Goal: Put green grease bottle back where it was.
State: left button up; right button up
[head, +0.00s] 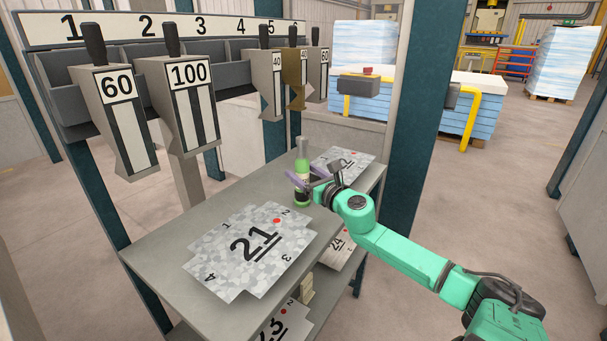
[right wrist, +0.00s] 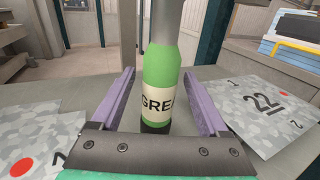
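The green grease bottle (head: 302,178) stands upright on the grey table top (head: 165,255), near its back edge between two patterned metal sheets. It has a green body, a pale label and a grey upper part. My right gripper (head: 305,188) is at the bottle. In the right wrist view the bottle (right wrist: 162,75) stands between the two purple fingers (right wrist: 160,88), which are apart, with a visible gap on each side. My left gripper is not in view.
Sheet 21 (head: 230,262) lies left of the bottle, sheet 22 (head: 352,160) to its right. More sheets lie on a lower shelf. A numbered rack (head: 60,75) holding tools marked 60, 100 and 40 stands behind the table. A dark green post (head: 425,100) rises at right.

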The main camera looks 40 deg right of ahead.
jog(key=shift+r, duration=0.1)
jog(key=shift+s+a, duration=0.1)
jog(key=shift+s, duration=0.55)
jog(key=s+a+p, duration=0.1)
jog(key=s, duration=0.9)
jog(key=shift+s+p, duration=0.35)
